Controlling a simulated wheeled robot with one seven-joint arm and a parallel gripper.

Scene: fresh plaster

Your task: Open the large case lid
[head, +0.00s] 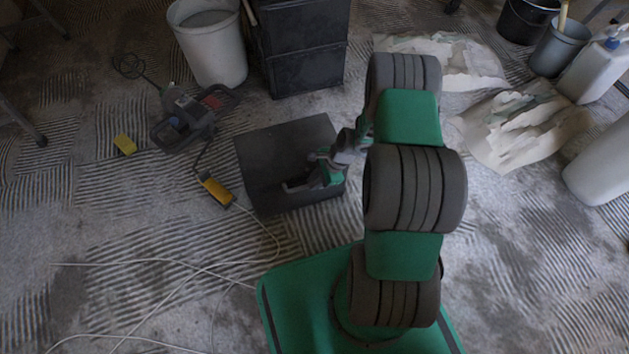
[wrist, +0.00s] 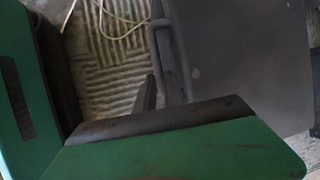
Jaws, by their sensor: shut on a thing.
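The large case (head: 270,147) is a dark grey box on the floor at the centre of the head view. Its flat lid faces up and looks closed, though a small gap at the edge cannot be told. My gripper (head: 303,185) is at the near part of the case, over the front edge. In the wrist view the lid (wrist: 240,55) fills the right side, with a raised strip along its left edge. My gripper (wrist: 150,95) is shut at this edge; its green body hides the lower part of the grip.
Black stacked crates (head: 300,50) and a white bucket (head: 210,42) stand behind the case. A power tool (head: 187,118), a yellow-ended cable connector (head: 216,190) and a yellow block (head: 125,145) lie left. White cables cross the floor. Crumpled sheets (head: 525,125) lie right.

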